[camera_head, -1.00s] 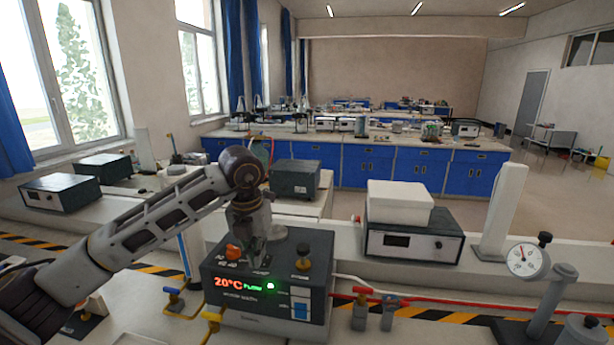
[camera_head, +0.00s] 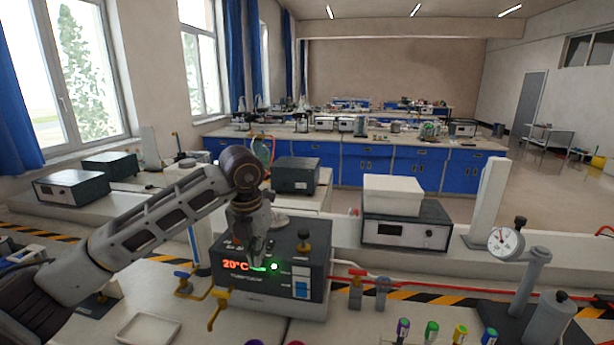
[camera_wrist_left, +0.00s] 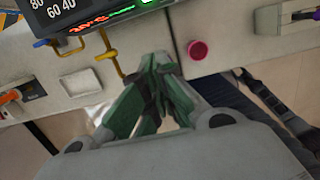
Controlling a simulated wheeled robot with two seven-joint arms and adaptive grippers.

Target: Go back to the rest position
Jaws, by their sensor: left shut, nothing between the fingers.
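My left arm comes in from the left, and its left gripper (camera_head: 252,262) hangs pointing down in front of the dark control box (camera_head: 262,300). The box front shows a red 20°C display and a green light, partly covered by the gripper. In the left wrist view the gripper (camera_wrist_left: 160,85) shows its green fingers closed together, with nothing between them. The fingers there are over the bench's front edge, apart from the box. My right gripper is in neither view.
A yellow valve (camera_head: 218,310) and a blue-handled valve (camera_head: 184,282) stand left of the box. A white tray (camera_head: 148,328) lies at front left. A pressure gauge (camera_head: 505,241) stands at right. Colour-capped tubes (camera_head: 431,331) are at the front. A pink-capped item (camera_wrist_left: 198,49) shows in the wrist view.

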